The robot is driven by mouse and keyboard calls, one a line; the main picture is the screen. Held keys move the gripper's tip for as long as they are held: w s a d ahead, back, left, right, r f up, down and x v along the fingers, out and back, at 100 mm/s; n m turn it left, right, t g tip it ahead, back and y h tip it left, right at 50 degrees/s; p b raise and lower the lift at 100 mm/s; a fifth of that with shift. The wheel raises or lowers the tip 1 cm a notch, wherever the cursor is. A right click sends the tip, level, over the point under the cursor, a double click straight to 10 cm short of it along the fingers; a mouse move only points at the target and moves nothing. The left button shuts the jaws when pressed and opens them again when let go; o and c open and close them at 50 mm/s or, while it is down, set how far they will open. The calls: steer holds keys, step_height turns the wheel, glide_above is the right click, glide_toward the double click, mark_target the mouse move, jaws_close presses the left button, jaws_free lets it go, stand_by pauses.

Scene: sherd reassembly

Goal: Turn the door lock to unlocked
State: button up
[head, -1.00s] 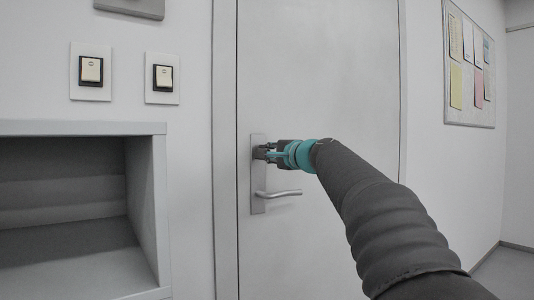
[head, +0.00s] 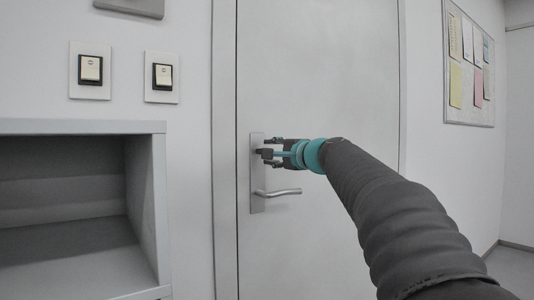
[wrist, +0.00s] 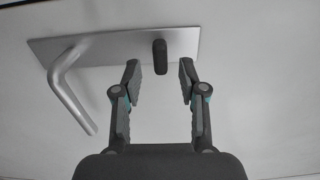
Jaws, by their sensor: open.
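The white door (head: 318,75) fills the middle of the head view and is closed. A metal lock plate (head: 257,178) is on its left side, with a lever handle (head: 280,193) low on it. In the wrist view a dark lock knob (wrist: 160,57) stands out from the plate (wrist: 105,47), and the lever (wrist: 72,90) is to its left. My gripper (head: 268,153) is at the upper part of the plate. In the wrist view my gripper (wrist: 159,72) is open, its fingertips on either side of the knob and just short of it, with no contact visible.
Two light switches (head: 91,70) (head: 162,77) are on the wall left of the door. A grey open shelf (head: 148,205) stands below them. A notice board (head: 468,65) hangs on the right wall. The lever sits close below my gripper.

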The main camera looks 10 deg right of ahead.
steer(key=v, duration=0.9)
steer(key=shift+s, duration=0.15)
steer(key=s+f+n+g+h, duration=0.2)
steer(key=s+f+n+g, duration=0.15)
steer(key=f, duration=0.75)
steer(key=s+f+n+g+h, duration=0.1)
steer(key=s+f+n+g, duration=0.2)
steer(key=f, duration=0.9)
steer(key=s+a+f+n+g+h, duration=0.1)
steer(key=s+f+n, duration=0.1)
steer(key=s+f, duration=0.4)
steer(key=s+a+f+n+g+h, duration=0.1)
steer(key=s+f, duration=0.4)
steer(key=s, duration=0.6)
steer(key=s+a+f+n+g+h, duration=0.2)
steer(key=s+f, duration=0.4)
steer(key=s, duration=0.3)
steer(key=shift+a+f+n, duration=0.3)
steer(key=shift+a+n, duration=0.45)
steer(key=shift+n, duration=0.3)
steer(key=shift+o, duration=0.2)
steer(key=shift+g, duration=0.25)
